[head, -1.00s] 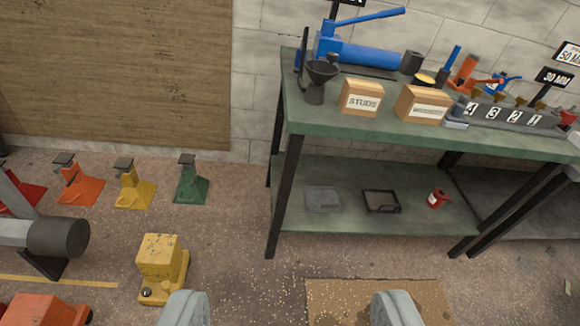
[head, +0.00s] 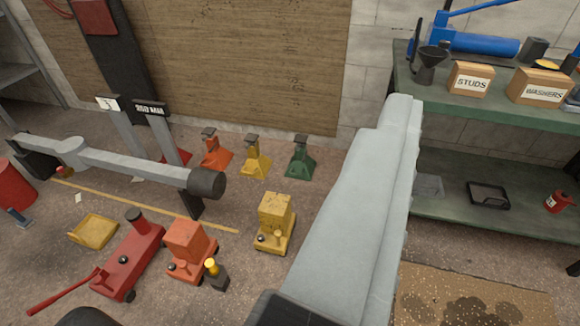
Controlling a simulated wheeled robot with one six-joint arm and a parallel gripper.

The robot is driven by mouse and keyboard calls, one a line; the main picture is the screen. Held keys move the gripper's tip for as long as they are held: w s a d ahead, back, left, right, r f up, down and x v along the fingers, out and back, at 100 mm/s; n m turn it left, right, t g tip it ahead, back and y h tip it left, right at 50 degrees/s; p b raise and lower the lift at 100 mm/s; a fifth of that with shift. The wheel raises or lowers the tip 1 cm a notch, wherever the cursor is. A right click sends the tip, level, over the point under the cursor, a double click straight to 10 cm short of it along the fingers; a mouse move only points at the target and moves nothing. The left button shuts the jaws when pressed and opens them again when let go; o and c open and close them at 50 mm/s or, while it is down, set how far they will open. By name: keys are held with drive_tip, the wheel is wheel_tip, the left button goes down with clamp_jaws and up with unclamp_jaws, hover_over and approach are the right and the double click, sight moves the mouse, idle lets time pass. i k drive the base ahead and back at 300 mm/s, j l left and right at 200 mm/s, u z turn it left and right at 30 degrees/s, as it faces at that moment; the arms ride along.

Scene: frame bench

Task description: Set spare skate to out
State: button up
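Two block-like wheeled skates stand on the floor in the head view: a yellow one (head: 274,226) in the middle and an orange one (head: 188,250) to its left. I cannot tell which is the spare. A small dark post with a yellow top (head: 214,272) stands against or just in front of the orange skate; its contact is unclear. My gripper (head: 400,108) shows side-on as one large grey finger shape rising through the right of centre. The other finger cannot be made out, and nothing held shows. The gripper appears right of the yellow skate and hides floor beside it.
A red trolley jack (head: 130,258) and yellow tray (head: 94,230) lie left. A grey beam (head: 120,162) crosses above the floor. Several jack stands (head: 256,158) line the wall. A green bench (head: 450,98) with shelf is right. A stained brown mat (head: 470,295) lies below it.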

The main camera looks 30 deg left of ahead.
sight(277, 220)
drive_tip(key=u, duration=0.8)
